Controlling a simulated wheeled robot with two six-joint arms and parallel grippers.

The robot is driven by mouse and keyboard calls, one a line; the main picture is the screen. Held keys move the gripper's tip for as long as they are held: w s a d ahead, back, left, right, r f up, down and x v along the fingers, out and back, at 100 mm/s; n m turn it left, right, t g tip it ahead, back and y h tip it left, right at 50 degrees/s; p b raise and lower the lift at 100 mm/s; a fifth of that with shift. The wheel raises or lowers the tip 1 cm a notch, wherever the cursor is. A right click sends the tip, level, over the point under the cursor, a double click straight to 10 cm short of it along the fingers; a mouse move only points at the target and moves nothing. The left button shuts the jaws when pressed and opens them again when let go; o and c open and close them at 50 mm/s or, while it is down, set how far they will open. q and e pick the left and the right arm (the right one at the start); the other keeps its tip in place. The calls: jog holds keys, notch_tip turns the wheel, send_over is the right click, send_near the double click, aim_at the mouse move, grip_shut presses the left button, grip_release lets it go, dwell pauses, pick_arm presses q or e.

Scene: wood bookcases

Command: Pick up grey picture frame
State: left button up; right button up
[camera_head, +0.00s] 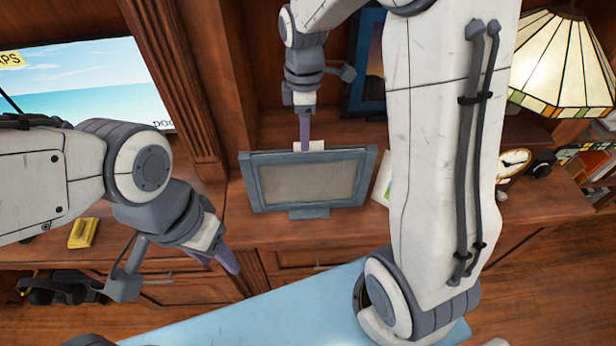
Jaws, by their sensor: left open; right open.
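The grey picture frame (313,183) stands upright, leaning back slightly, on the wooden cabinet top in the middle of the head view. It has a blue-grey border, a blank beige panel and a small foot at its lower edge. My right gripper (305,132) is open and points down just above and behind the frame's top edge. Its fingers are seen nearly edge-on, and I cannot tell whether they touch the frame. My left gripper (228,262) is open and empty, low and to the left of the frame, in front of the cabinet.
A dark blue picture (370,65) stands behind the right arm. A stained-glass lamp (565,65) and a clock (514,162) are at the right. A beach picture (85,80) and a gold block (82,232) are at the left. My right arm hides some of the cabinet top.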

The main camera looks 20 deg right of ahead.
aim_at(309, 160)
jog(key=f, duration=0.3)
jog(key=d+f, duration=0.1)
jog(key=f, duration=0.1)
jog(key=shift+w+f, duration=0.15)
jog(key=shift+w, duration=0.15)
jog(key=shift+d+f+p, duration=0.1)
jog(key=shift+f+p, duration=0.8)
jog(key=shift+f, duration=1.8)
grip_shut()
jog(key=shift+r, duration=0.1)
